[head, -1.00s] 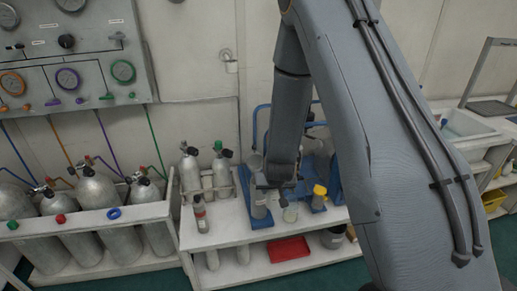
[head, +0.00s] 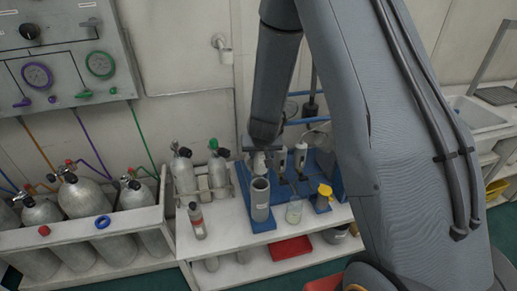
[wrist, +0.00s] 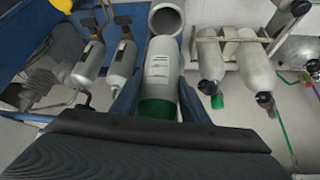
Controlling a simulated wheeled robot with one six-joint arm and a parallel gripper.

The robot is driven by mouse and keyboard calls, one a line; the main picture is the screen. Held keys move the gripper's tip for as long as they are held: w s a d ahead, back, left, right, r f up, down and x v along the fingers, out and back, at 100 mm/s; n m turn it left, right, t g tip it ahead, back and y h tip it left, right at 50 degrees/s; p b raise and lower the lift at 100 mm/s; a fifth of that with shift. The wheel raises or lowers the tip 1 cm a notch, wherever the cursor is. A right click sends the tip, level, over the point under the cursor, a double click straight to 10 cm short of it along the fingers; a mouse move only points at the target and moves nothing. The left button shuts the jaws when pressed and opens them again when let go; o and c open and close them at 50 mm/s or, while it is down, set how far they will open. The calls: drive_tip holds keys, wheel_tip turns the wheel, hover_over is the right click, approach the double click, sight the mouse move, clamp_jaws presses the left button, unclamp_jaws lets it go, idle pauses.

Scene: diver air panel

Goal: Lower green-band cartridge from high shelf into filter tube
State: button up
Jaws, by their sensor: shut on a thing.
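My gripper (wrist: 160,98) is shut on the green-band cartridge (wrist: 158,75), a pale cylinder with a label and a green band near my end. In the wrist view its far end overlaps the round open mouth of the grey filter tube (wrist: 166,18). In the head view the filter tube (head: 260,203) stands upright on a blue base on the white bench. My gripper (head: 256,150) is above and slightly behind its mouth there, with a small pale part of the cartridge (head: 259,165) showing. I cannot tell whether the cartridge has entered the tube.
A small red-labelled bottle (head: 197,222) stands left of the tube. A clear jar (head: 294,211) and a yellow-capped container (head: 323,199) stand right. Racked cylinders (head: 219,172) stand behind left. Blue-backed fittings (head: 300,160) stand close behind right. A red tray (head: 291,250) is on the lower shelf.

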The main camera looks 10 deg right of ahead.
sight(260, 166)
drive_tip(key=shift+a+f+b, duration=0.1)
drive_tip(key=shift+f+b, duration=2.4)
drive_tip(key=shift+b, duration=0.05)
drive_tip(key=shift+f, duration=0.25)
drive_tip(key=shift+s, duration=0.2)
drive_tip(key=shift+f+b, duration=2.8)
drive_tip(key=shift+f, duration=0.75)
drive_tip(key=shift+s+f, duration=0.2)
drive_tip(key=shift+f, duration=0.05)
